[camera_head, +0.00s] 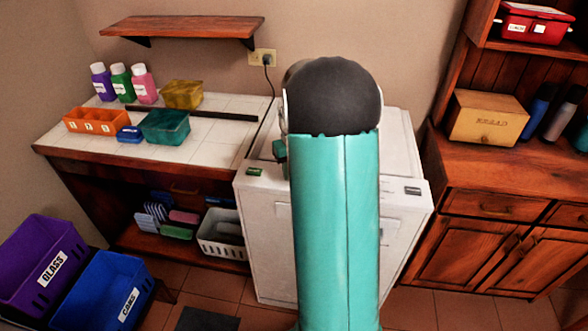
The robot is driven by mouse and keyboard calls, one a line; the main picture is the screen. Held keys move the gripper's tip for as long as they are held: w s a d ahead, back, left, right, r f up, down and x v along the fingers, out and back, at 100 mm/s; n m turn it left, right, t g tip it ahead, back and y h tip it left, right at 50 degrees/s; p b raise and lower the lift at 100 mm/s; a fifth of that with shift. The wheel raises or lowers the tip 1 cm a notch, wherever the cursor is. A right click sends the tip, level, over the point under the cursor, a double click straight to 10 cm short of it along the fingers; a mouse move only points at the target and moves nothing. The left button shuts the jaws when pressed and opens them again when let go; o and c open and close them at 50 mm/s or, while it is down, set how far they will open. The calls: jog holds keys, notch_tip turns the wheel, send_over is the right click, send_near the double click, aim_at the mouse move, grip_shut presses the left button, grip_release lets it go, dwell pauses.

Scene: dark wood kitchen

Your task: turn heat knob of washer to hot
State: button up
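The white washer (270,215) stands in the middle, between the tiled counter and the wooden cabinet. My teal arm with its dark rounded joint rises in front of it and covers much of its top and front. A small green patch (255,171) shows at the left of its front top edge, and a small dark panel (412,190) at the right. I cannot make out a heat knob; the middle of the panel is hidden by my arm. My gripper's fingers do not show.
A tiled counter (215,130) at left holds bottles and small bins. Below are a white basket (222,233) and, on the floor, purple (30,262) and blue (100,290) bins. A wooden cabinet (480,235) stands close at right. The floor in front is mostly clear.

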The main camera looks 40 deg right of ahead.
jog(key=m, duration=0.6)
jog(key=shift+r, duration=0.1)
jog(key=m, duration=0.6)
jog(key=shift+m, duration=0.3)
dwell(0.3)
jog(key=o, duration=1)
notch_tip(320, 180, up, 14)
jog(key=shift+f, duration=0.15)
